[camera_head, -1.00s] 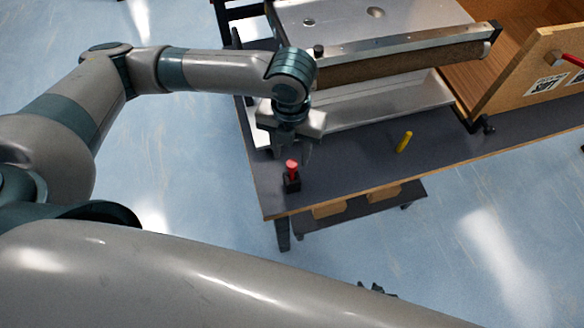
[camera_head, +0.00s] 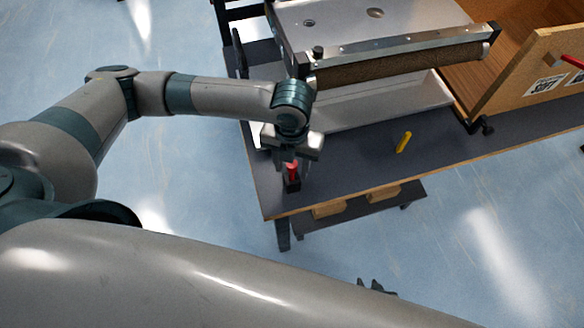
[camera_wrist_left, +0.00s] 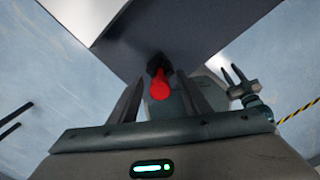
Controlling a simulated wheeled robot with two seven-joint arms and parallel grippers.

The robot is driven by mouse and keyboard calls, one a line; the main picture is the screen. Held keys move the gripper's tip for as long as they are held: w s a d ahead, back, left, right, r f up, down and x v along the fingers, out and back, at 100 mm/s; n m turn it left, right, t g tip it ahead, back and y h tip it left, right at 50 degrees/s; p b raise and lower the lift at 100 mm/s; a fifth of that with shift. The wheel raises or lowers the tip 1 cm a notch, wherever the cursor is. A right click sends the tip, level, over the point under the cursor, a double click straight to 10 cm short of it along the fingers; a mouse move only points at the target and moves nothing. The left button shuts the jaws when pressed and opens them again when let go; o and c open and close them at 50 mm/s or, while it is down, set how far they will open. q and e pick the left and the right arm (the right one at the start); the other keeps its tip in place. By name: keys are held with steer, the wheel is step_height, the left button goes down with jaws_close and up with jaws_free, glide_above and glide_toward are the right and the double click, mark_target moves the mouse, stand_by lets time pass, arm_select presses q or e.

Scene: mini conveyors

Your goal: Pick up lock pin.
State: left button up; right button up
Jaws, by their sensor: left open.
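The lock pin (camera_head: 292,168) has a red head and sits upright in a small black holder (camera_head: 292,186) near the table's front left corner. In the left wrist view the red pin (camera_wrist_left: 160,88) lies between the fingers. My left gripper (camera_head: 291,173) points down over it, open, with one finger on each side of the red head. I cannot tell whether a finger touches it. My right gripper (camera_head: 372,286) shows only its dark fingertips beyond my arm at the bottom; in the left wrist view its two fingers (camera_wrist_left: 235,78) stand apart.
The dark table (camera_head: 350,165) has a wooden front edge. A yellow cylinder (camera_head: 404,142) lies to the right on clear tabletop. A metal conveyor with a brown roller (camera_head: 400,66) stands just behind my left gripper. A wooden box (camera_head: 530,85) is at the back right.

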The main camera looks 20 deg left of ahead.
mark_target(292, 176)
arm_select(q)
steer(key=shift+f, duration=1.35)
steer(key=shift+c, duration=0.6)
jaws_close()
